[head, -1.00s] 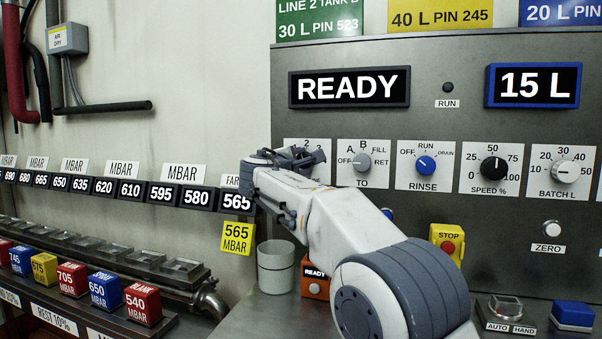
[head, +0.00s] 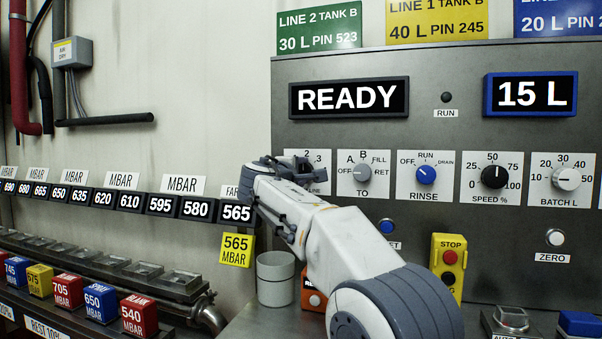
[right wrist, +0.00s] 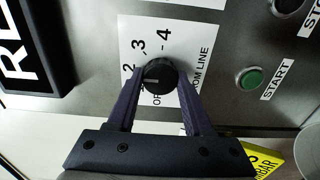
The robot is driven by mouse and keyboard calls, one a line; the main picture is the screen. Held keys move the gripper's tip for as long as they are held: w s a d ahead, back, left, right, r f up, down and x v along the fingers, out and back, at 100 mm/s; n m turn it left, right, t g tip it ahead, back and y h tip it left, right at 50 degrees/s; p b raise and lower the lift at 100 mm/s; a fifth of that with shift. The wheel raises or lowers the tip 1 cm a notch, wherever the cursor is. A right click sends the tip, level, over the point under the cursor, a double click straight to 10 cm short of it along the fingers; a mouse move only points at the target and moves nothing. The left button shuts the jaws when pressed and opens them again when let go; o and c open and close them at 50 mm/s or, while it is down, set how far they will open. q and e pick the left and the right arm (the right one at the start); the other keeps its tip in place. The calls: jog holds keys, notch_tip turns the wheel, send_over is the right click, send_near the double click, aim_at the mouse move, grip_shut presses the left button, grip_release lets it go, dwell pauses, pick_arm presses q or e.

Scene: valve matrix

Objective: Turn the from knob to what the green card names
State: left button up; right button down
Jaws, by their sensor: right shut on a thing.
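The green card (head: 332,28) at the top of the head view reads LINE 2 TANK B, 30 L PIN 523. The from knob (right wrist: 158,76) is a black round knob on a white plate marked FROM LINE in the right wrist view. Numbers 2, 3 and 4 show around it. My right gripper (right wrist: 160,95) is shut on the knob, one finger on each side. In the head view, my right gripper and arm hide the knob. My left gripper is out of view.
The TO knob (head: 362,173) is close to the right of my gripper. The RINSE (head: 426,175), SPEED (head: 494,177) and BATCH (head: 566,178) knobs follow. A grey cup (head: 275,281) stands below my arm. The green START button (right wrist: 253,77) shows in the wrist view.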

jog(key=shift+c, duration=1.5)
grip_release()
jog(key=b+v, duration=0.3)
jog(key=v, duration=0.7)
jog(key=shift+s, duration=0.25)
jog(key=shift+a+r, duration=0.1)
